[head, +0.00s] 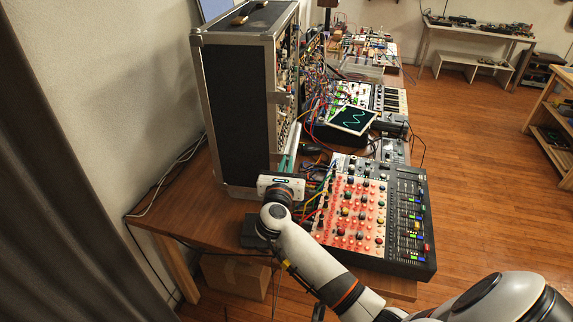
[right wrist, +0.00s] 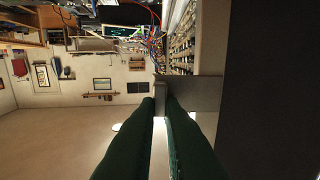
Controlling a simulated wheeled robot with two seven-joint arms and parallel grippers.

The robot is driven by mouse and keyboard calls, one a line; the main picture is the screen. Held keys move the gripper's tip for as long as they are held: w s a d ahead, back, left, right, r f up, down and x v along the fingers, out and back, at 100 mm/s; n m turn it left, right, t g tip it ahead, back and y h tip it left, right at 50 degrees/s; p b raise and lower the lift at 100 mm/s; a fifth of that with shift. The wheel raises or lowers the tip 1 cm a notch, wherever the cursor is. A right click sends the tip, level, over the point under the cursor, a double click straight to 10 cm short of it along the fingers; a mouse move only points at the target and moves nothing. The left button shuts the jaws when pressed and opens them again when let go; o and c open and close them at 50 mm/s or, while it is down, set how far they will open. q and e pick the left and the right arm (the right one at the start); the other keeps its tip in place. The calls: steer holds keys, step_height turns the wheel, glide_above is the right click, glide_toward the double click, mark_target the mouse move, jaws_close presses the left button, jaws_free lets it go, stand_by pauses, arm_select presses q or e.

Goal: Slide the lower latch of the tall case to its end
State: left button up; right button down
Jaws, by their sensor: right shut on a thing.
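The tall case (head: 238,105) is black with metal edges and stands upright on the wooden table in the head view. Its open side faces right and shows panels full of cables. My right gripper (head: 287,160) is at the lower front edge of the case, its green fingers pointing away from me. In the right wrist view the two fingers (right wrist: 160,108) are shut on the small metal tab of the lower latch (right wrist: 194,94), whose plate reaches the dark case side. In the head view this latch is mostly hidden by the gripper. My left gripper is not in view.
A mixer (head: 370,210) with red knobs and faders lies close right of my right wrist. An upper latch (head: 281,97) is on the case edge. Cables and a screen (head: 352,120) crowd the table behind. The table's left front corner (head: 165,215) is mostly clear.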

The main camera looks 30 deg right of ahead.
steer(key=shift+w+a+f+b, duration=0.1)
steer(key=shift+w+a+b, duration=0.65)
steer(key=shift+w+a, duration=0.2)
steer(key=shift+s+a, duration=0.1)
steer(key=c, duration=1.5)
jaws_free()
steer(key=shift+a, duration=0.1)
steer(key=shift+s+a, duration=0.25)
steer(key=shift+s, duration=0.05)
steer(key=b, duration=0.3)
glide_toward(278, 157)
steer(key=shift+v, duration=2.75)
